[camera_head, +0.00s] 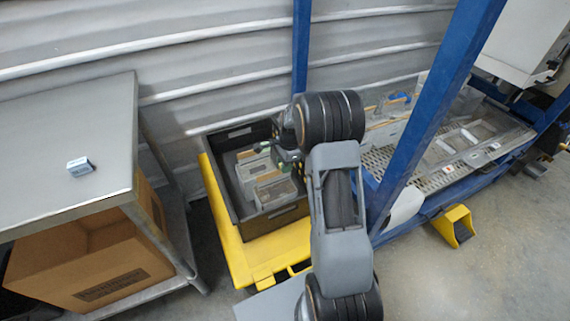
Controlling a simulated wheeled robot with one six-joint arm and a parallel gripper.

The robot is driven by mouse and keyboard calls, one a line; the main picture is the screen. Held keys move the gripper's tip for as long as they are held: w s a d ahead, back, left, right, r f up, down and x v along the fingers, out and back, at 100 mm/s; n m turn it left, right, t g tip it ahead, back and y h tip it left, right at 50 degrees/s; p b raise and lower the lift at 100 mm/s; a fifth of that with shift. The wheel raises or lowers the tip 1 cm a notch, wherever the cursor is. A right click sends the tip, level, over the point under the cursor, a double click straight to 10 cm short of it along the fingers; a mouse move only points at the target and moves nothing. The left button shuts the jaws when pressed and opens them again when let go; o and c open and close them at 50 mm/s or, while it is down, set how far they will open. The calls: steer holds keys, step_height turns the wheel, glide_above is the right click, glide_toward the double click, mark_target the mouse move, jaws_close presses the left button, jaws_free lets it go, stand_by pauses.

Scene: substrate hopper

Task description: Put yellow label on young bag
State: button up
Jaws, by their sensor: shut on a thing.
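My gripper (275,158) is over the dark crate (282,221), at its right part. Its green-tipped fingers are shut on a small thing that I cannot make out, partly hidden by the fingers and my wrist. Two clear, pale packs lie in the crate, which may be bags: one farther back (247,174) and one nearer (273,194). The fingers are just above them; I cannot tell whether they touch. I cannot make out a yellow label, nor which pack is the young bag.
The crate stands on a yellow platform (235,262). A grey table (60,120) at left bears a small white-and-blue box (79,166), with a cardboard box (95,275) below. A blue post (430,110) and a blue-framed perforated bench (440,178) stand at right.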

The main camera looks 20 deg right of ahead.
steer(key=o, duration=1)
steer(key=shift+o, duration=0.3)
steer(key=o, duration=0.5)
steer(key=shift+r, duration=0.1)
step_height(320, 180, up, 7)
steer(key=p, duration=0.6)
stand_by(0.4)
